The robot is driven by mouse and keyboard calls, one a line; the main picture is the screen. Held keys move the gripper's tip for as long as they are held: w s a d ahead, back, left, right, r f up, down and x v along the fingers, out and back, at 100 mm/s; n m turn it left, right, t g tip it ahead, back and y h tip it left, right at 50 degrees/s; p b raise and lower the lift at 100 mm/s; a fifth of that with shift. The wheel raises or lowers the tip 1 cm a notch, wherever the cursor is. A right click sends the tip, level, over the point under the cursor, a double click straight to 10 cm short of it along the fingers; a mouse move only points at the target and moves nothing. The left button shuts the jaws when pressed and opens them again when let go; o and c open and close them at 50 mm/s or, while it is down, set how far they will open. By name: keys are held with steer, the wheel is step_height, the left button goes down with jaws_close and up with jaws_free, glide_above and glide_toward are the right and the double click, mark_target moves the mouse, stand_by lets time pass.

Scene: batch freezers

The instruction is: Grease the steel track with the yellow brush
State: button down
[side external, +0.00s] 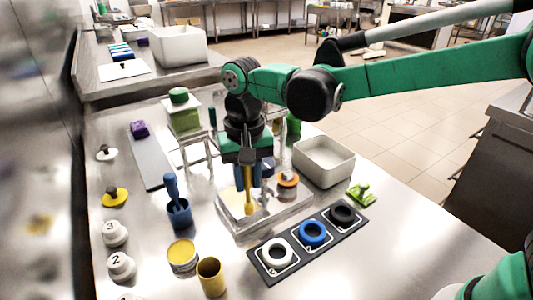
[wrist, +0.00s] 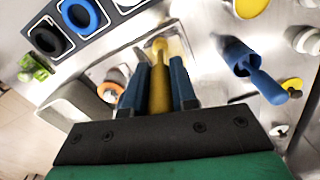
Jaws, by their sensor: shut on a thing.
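My gripper (side external: 250,186) points down over the middle of the steel table, shut on the yellow brush (side external: 248,200). The wrist view also shows the yellow brush (wrist: 159,90) upright between the two blue fingers of my gripper (wrist: 160,78). Its lower end is over a shallow rectangular steel piece (side external: 272,222), which looks like the steel track; the piece also shows in the wrist view (wrist: 183,47). I cannot tell whether the brush tip touches it. My gripper and the brush hide part of the piece.
A blue cup with a blue handle (side external: 178,213), an open yellow tin (side external: 182,257) and a yellow cup (side external: 211,277) stand left. An orange-topped part (side external: 287,187) stands close right of my gripper. A black ring panel (side external: 293,262) lies in front; a white bin (side external: 345,168) stands behind right.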

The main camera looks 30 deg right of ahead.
steer(key=shift+r, duration=3.95)
